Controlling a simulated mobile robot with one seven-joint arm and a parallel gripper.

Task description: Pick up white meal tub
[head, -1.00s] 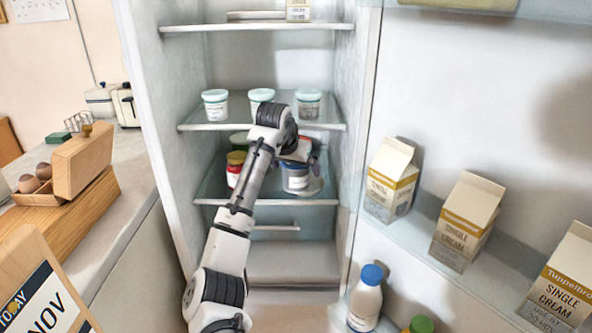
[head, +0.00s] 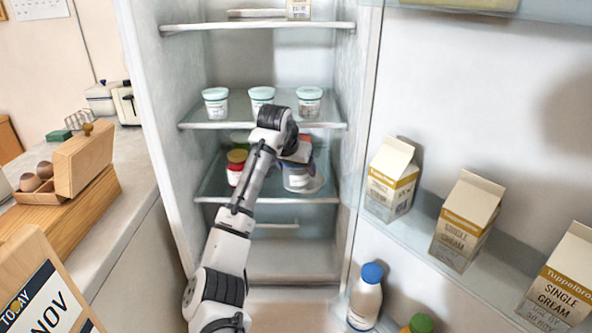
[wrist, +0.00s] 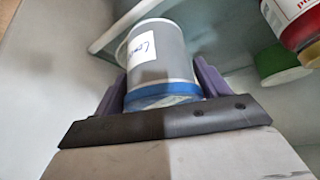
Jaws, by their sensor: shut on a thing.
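A white tub (wrist: 160,50) with a blue lid and a partly readable label fills the middle of the wrist view, upside down in that picture. In the head view the tub (head: 297,181) shows at the right of the fridge's lower shelf, partly hidden by my gripper (head: 298,156). I cannot tell whether its base is clear of the shelf.
Tubs with teal lids (head: 309,102) stand on the shelf above, close over my wrist. Cream cartons (head: 391,180) and a blue-capped bottle (head: 366,295) are in the door at right.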

